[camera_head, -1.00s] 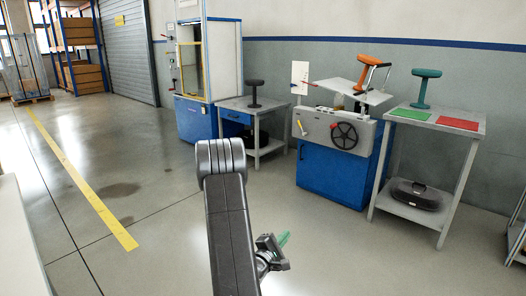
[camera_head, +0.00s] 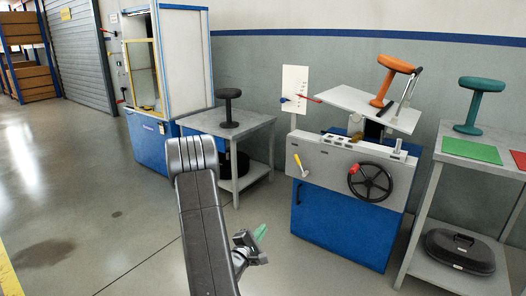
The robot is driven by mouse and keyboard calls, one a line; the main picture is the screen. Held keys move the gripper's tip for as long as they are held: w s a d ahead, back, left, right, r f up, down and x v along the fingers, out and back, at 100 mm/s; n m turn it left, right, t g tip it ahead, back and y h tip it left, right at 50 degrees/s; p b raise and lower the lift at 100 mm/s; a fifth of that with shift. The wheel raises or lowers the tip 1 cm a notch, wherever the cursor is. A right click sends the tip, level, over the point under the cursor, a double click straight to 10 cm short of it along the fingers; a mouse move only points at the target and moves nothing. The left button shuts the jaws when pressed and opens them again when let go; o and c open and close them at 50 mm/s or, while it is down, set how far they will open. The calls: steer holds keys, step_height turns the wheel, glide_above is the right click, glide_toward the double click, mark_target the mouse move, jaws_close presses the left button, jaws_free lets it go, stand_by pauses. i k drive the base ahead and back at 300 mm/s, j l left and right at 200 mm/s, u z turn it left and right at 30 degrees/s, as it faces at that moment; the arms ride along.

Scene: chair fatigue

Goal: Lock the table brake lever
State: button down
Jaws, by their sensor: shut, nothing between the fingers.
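The blue and grey machine (camera_head: 345,215) stands ahead, to the right of the middle. A yellow-handled lever (camera_head: 299,164) slants on the left of its grey front panel. A red-tipped rod (camera_head: 306,98) sticks out left of the tilted grey table plate (camera_head: 365,107). The views do not show for certain which of these is the table brake lever. A black handwheel (camera_head: 370,181) with a red knob is on the panel's right. My gripper (camera_head: 260,233), with green fingertips, is shut and empty, low in the picture and well short of the machine.
An orange stool (camera_head: 394,66) stands on the tilted plate. A side table (camera_head: 440,262) with a teal stool, green and red mats and a black case is at right. A grey table (camera_head: 255,132) with a black stool is at left. Floor before the machine is clear.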

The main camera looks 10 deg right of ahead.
mark_target(299, 164)
steer(key=i, duration=1.35)
steer(key=z, duration=0.35)
